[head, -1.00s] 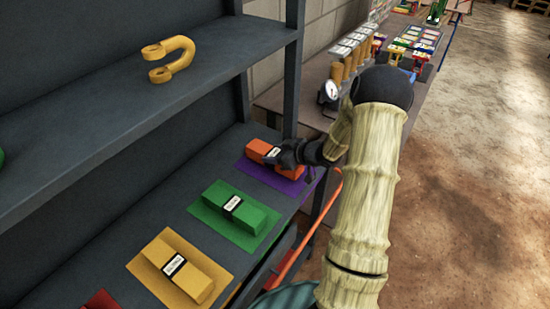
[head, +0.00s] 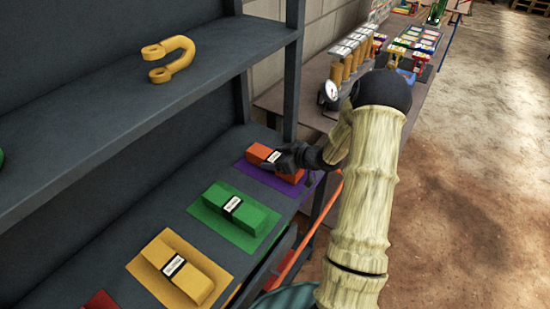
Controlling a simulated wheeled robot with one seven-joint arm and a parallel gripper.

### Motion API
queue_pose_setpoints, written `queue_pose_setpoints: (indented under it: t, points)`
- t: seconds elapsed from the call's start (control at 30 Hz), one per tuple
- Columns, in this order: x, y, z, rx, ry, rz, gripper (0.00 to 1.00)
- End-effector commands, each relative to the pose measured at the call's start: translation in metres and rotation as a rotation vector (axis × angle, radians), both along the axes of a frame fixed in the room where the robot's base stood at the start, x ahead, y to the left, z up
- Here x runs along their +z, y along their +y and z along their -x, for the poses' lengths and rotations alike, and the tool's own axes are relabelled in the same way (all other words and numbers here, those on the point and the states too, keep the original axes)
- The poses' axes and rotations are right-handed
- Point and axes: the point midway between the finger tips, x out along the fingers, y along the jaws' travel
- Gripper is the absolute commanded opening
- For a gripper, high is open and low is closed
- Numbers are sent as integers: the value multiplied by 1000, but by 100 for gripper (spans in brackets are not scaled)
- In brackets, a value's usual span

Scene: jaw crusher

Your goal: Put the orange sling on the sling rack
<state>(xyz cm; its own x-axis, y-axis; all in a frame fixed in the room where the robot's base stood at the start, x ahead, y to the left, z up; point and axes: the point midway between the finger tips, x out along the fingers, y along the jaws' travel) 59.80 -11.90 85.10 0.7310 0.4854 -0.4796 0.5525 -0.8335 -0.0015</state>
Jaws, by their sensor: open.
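The orange sling (head: 261,155), a block-like bundle with a dark label, lies on the purple mat (head: 249,172) at the far end of the lower shelf of the sling rack (head: 167,207). My gripper (head: 285,158), dark and small in the head view, is open right at the sling's label, over its right half. The fingers partly hide the sling. Whether they touch it cannot be told.
A green sling (head: 222,200) and a yellow sling (head: 168,263) lie on mats nearer me, with a red one (head: 100,300) at the bottom edge. A yellow shackle (head: 172,58) sits on the upper shelf, beside a dark upright (head: 294,75). A bench with gauge and parts stands behind.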

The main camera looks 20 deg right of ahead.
Motion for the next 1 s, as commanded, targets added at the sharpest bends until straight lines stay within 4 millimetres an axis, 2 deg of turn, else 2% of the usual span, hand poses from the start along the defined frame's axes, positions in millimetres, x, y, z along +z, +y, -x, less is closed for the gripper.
queue_pose_setpoints:
  t: [0.17, 0.6, 0.77, 1.0]
  points:
    - [12, -12, 17, -2, -1, 2, 72]
    - [51, -52, 77, -4, 0, 2, 72]
    - [56, -57, 85, -1, 0, 0, 72]
    - [56, -57, 86, -1, 0, 0, 72]
